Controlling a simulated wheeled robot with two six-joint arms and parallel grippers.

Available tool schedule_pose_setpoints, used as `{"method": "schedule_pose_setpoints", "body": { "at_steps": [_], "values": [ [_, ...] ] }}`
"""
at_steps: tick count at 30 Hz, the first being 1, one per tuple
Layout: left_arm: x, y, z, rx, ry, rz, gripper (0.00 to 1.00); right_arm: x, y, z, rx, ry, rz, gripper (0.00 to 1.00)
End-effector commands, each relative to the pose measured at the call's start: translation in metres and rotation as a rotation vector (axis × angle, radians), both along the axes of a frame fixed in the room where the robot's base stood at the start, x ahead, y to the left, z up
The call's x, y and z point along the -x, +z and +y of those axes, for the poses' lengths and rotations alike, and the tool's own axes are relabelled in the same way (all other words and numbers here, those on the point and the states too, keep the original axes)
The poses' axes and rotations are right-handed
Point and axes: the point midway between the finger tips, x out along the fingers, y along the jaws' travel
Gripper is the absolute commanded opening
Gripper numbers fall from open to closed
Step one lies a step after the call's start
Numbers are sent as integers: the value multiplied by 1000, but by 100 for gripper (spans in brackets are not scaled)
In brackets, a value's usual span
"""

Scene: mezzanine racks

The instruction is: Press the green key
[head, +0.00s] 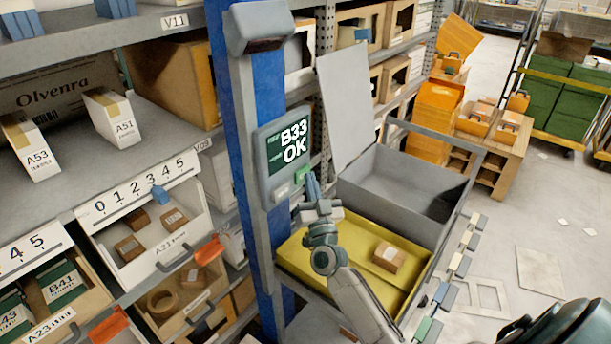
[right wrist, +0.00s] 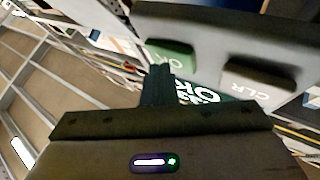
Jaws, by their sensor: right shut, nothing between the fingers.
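The green key (head: 302,174) sits at the lower right of a grey panel (head: 262,160) on the blue rack post. The panel's dark screen (head: 289,142) reads "B33 OK". In the right wrist view the green key (right wrist: 168,57) carries the letters "OK", beside a light grey "CLR" key (right wrist: 258,80). The grey key (head: 282,192) also shows in the head view. My right gripper (head: 312,184) is shut and empty, its fingertips (right wrist: 160,70) close to the green key's edge. I cannot tell whether they touch it. My left gripper is not in view.
A yellow tray (head: 305,262) with a small brown box (head: 389,257) lies below my right arm, before a grey bin (head: 400,190). Racks with a white bin (head: 150,263) of small boxes stand at left. The floor at right is mostly open.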

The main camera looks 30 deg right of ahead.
Motion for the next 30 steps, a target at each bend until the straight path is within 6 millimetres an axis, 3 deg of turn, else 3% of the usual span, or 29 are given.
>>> {"method": "schedule_pose_setpoints", "body": {
  "at_steps": [11, 30],
  "values": [
    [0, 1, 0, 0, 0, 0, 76, 0, 1, 0, 0, 0, 0, 0],
    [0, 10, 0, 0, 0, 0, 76, 16, 0, -7, 0, 0, 0, 0]
  ]
}}
